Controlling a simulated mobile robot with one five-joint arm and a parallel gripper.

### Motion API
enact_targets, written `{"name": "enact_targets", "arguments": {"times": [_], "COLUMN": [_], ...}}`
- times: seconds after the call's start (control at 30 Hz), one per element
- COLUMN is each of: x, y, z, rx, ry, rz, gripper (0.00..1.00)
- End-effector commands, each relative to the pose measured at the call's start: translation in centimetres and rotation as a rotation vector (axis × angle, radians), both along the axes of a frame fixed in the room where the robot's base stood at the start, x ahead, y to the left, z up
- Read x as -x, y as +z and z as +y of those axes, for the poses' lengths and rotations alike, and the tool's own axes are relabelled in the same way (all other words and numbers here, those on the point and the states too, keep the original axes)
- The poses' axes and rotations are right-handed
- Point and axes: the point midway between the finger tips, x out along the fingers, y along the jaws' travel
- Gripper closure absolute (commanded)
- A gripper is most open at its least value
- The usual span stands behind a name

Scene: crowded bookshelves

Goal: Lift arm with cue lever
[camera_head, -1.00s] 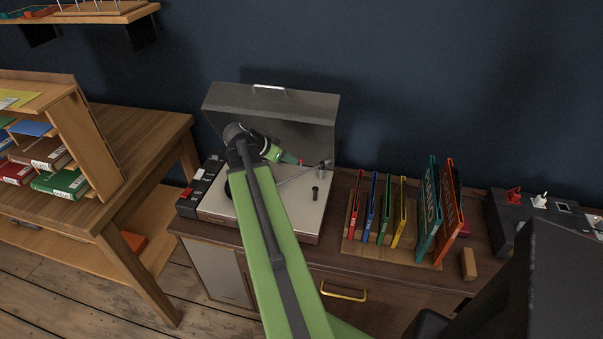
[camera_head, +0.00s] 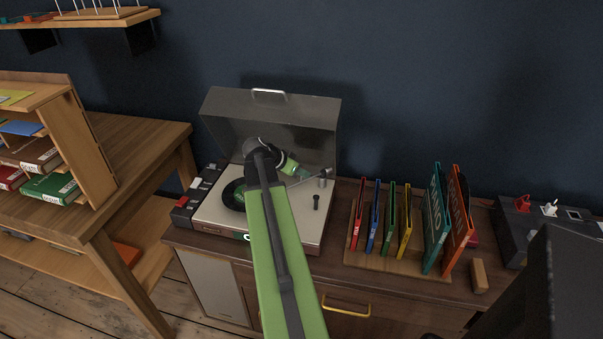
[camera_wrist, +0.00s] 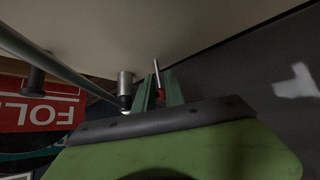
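The record player (camera_head: 300,222) stands on the cabinet with its grey lid (camera_head: 275,115) raised. Its thin tonearm (camera_head: 305,180) runs to a silver pivot post (camera_head: 325,175). The post also shows in the wrist view (camera_wrist: 125,83). The cue lever (camera_wrist: 157,72) is a thin metal rod with a red tip, seen in the wrist view just right of the post. My green gripper (camera_head: 304,173) is over the deck beside the tonearm. In the wrist view my gripper (camera_wrist: 159,93) is open, its fingers either side of the lever's red end. Contact cannot be told.
A black knob (camera_head: 316,202) stands on the deck in front of the pivot. A wooden rack (camera_head: 385,258) of coloured records is to the right. A wooden table (camera_head: 130,160) with a book shelf is at left. The raised lid is close behind my gripper.

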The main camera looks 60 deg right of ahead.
Motion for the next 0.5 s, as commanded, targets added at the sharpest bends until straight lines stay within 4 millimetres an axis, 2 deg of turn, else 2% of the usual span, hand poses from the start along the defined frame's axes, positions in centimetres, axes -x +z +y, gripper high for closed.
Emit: {"name": "enact_targets", "arguments": {"times": [0.27,0.5], "x": [-0.1,-0.4], "y": [0.3,0.1], "z": [-0.3,-1.1], "rx": [-0.023,-0.213], "ry": [-0.002,-0.004], "rz": [0.007,0.067], "gripper": [1.0,1.0]}}
